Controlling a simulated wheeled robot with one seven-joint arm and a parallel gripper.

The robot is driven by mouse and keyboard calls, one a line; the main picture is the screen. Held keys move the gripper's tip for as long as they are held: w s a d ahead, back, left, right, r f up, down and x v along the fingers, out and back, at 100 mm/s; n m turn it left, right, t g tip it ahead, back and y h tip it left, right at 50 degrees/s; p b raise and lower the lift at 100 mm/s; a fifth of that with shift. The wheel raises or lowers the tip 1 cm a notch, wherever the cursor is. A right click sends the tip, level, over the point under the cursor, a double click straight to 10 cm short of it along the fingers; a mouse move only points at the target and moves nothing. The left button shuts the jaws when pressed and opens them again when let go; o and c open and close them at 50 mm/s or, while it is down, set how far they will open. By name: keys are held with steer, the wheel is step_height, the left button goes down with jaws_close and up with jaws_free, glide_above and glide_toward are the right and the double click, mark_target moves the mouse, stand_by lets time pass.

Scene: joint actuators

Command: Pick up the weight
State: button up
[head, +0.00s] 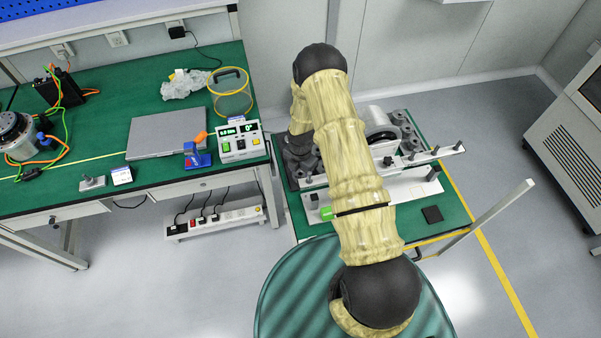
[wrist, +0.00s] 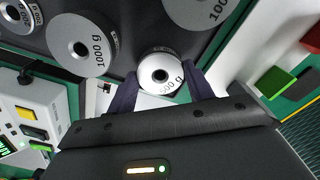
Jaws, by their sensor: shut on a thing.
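A small silver cylindrical weight (wrist: 160,72), with a dark centre hole and a label that seems to read 500 g, sits between the two dark fingers of my gripper (wrist: 161,77) in the wrist view. The fingers are shut on its sides. Other silver weights lie close by on a dark surface: one marked 1000 g (wrist: 82,46) to the left, a larger one (wrist: 203,10) at the top, and smaller ones (wrist: 20,14) at the top left. In the head view my arm hides the gripper and the held weight. I cannot tell whether it is clear of its support.
A white control box (head: 239,142) stands on the green workbench at left, beside a blue device (head: 196,156) and a closed grey laptop-like panel (head: 167,133). A second green table (head: 452,207) carries machinery and a green block (head: 326,213). Grey floor lies open at right.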

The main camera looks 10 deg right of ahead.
step_height(320, 180, up, 9)
steer(key=b, duration=0.2)
steer(key=shift+r, duration=0.15)
stand_by(0.6)
steer(key=s+d+r+p, duration=0.1)
steer(key=d+r+p, duration=0.4)
steer(key=r+p, duration=0.3)
steer(key=s+d+r+p, duration=0.1)
steer(key=d+r+p, duration=0.4)
steer(key=r+p, duration=0.3)
step_height(320, 180, up, 4)
steer(key=shift+d+r, duration=0.15)
steer(key=shift+d, duration=0.25)
steer(key=shift+w+a, duration=0.1)
steer(key=shift+w, duration=0.05)
